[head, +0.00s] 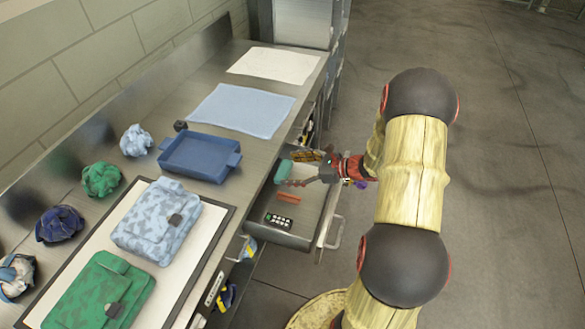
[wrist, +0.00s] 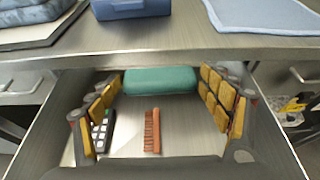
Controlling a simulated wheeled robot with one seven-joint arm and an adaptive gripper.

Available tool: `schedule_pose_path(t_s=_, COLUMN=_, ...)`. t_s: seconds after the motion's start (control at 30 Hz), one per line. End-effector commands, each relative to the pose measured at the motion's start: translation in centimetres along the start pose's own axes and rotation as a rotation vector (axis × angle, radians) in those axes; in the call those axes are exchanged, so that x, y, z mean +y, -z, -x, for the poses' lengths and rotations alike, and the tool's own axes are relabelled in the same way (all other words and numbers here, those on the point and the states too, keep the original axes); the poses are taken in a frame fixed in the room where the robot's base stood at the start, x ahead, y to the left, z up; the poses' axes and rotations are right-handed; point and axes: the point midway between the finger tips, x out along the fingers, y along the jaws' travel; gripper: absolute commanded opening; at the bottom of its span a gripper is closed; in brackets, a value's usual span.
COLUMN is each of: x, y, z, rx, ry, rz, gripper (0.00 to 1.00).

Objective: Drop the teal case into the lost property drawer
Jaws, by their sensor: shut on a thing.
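The teal case (head: 283,171) is held between the yellow-padded fingers of my gripper (head: 299,168). In the wrist view the teal case (wrist: 160,80) spans between the fingertips, with a finger at each end. The lost property drawer (head: 318,213) is pulled out from under the steel bench, and the case is over its inner end, close to the bench front. I cannot tell whether the case touches the drawer floor.
An orange comb (wrist: 152,131) and a black keypad device (head: 279,221) lie in the drawer. On the bench are a blue tray (head: 196,158), a light blue cloth (head: 240,110), a patterned blue bag (head: 157,222) and a green bag (head: 98,292). Clear floor lies to the right.

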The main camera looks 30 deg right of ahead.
Motion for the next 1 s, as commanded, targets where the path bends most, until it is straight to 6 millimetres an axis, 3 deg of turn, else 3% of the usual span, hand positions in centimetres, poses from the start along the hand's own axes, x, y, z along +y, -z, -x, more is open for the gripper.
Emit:
schedule_pose_path(t_s=0.3, x=-0.04, y=0.26, z=-0.12, rx=0.000, ry=0.001, rz=0.001, gripper=0.40)
schedule_pose_path(t_s=0.33, x=-0.04, y=0.26, z=-0.12, rx=0.000, ry=0.001, rz=0.001, gripper=0.80)
schedule_pose_path(t_s=0.4, x=-0.04, y=0.27, z=-0.12, rx=0.000, ry=0.001, rz=0.000, gripper=0.84)
schedule_pose_path(t_s=0.7, x=-0.03, y=0.29, z=-0.12, rx=0.000, ry=0.001, rz=0.000, gripper=1.00)
schedule_pose_path(t_s=1.0, x=-0.03, y=0.31, z=-0.10, rx=0.000, ry=0.001, rz=0.000, gripper=1.00)
